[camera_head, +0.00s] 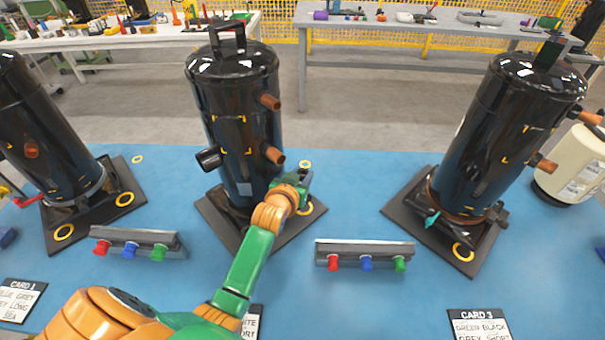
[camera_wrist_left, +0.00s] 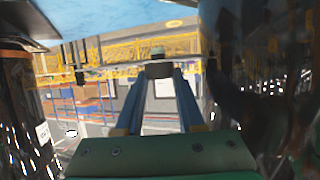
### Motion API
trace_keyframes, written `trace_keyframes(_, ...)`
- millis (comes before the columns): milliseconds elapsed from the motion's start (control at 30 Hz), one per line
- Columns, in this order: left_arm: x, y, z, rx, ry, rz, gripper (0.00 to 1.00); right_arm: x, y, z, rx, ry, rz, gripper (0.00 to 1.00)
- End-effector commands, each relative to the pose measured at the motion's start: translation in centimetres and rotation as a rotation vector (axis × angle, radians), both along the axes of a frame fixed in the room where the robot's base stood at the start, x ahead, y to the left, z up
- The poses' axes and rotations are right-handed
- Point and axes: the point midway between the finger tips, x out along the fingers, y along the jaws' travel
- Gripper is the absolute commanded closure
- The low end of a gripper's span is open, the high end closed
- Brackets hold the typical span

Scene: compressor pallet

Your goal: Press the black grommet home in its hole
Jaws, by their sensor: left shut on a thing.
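The middle black compressor (camera_head: 240,125) stands upright on a dark base plate (camera_head: 222,222). My left gripper (camera_head: 304,180) is at its lower right side, above the plate's right corner. A yellow ring (camera_head: 308,209) shows just below the gripper there. In the left wrist view, the fingers (camera_wrist_left: 158,75) come together on a small dark grey piece (camera_wrist_left: 159,69), which may be the black grommet. I cannot tell whether it touches the plate or a hole. No grommet can be made out in the head view. My right gripper is out of view.
Tilted-looking compressors stand at left (camera_head: 45,130) and right (camera_head: 490,140) on plates. Two grey racks (camera_head: 135,240) (camera_head: 365,248) with red, blue and green knobs lie on the blue mat (camera_head: 340,185). A cream cylinder (camera_head: 573,165) stands far right. Cards lie along the front.

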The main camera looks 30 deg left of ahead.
Motion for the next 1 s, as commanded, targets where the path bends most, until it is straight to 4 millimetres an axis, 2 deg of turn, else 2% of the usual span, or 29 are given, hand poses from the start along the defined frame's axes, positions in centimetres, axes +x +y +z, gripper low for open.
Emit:
trace_keyframes(267, -0.1, 0.0, 0.4, 0.007, -0.004, -0.003, 1.00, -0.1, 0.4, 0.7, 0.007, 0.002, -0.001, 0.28)
trace_keyframes(700, -0.1, 0.0, -5.3, 0.008, -0.005, -0.004, 1.00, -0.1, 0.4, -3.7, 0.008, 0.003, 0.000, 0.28)
trace_keyframes(1000, -0.1, 0.0, -5.6, 0.008, -0.006, -0.004, 1.00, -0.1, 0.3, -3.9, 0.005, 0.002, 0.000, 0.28)
